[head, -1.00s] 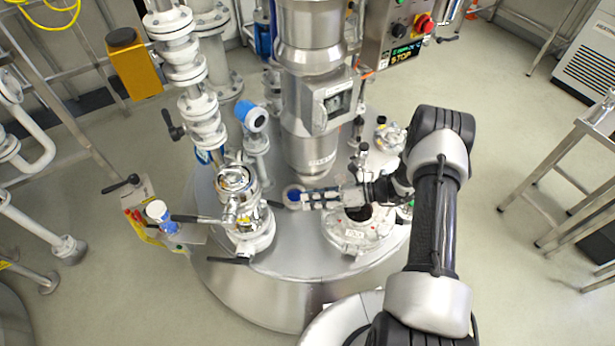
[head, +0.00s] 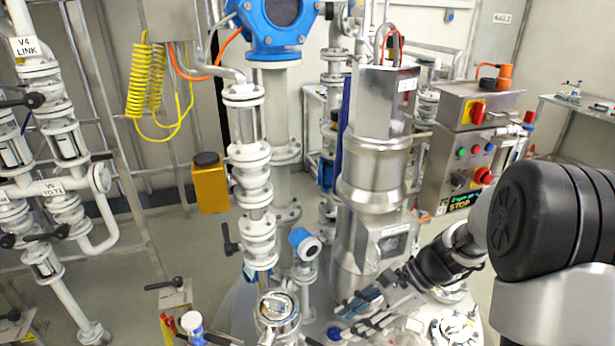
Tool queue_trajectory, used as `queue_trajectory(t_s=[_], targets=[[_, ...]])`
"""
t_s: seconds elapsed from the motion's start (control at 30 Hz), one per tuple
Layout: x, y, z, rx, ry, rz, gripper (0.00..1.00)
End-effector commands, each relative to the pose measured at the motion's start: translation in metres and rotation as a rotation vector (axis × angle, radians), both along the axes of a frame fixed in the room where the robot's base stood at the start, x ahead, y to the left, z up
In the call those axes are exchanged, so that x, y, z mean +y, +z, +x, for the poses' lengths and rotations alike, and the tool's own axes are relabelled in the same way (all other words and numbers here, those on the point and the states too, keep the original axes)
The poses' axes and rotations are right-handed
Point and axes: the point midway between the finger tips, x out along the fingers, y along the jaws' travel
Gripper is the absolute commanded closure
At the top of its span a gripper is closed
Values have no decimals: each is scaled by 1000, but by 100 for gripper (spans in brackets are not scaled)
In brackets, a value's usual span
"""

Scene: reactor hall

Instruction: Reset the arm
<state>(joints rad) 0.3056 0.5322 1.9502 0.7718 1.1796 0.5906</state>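My arm enters from the lower right, and its large black elbow joint fills the right side of the head view. My gripper (head: 345,313) is at the lower middle, pointing left, over the top of the steel reactor vessel and in front of its central steel drive column (head: 372,185). Its fingers are small and partly blend with the fittings behind, so I cannot tell how far apart they are. No held object can be made out. A small blue-rimmed fitting (head: 335,331) shows just below the fingertips.
A control box (head: 468,165) with a red emergency button stands behind my forearm. A yellow box (head: 210,186) is further left. A side table (head: 590,104) is at the far right.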

Motion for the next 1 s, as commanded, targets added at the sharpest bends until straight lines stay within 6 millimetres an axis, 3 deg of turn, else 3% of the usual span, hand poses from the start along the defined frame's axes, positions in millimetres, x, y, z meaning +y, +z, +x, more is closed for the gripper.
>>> queue_trajectory(t_s=[0.03,0.2,0.5,0.8,1.0], targets=[[3,16,-10,-56,60,-39,68],[4,55,-44,-232,268,-174,68],[-5,106,-108,-531,635,-419,68],[-25,135,-163,-800,986,-680,68],[-38,142,-184,-914,1148,-815,68]])
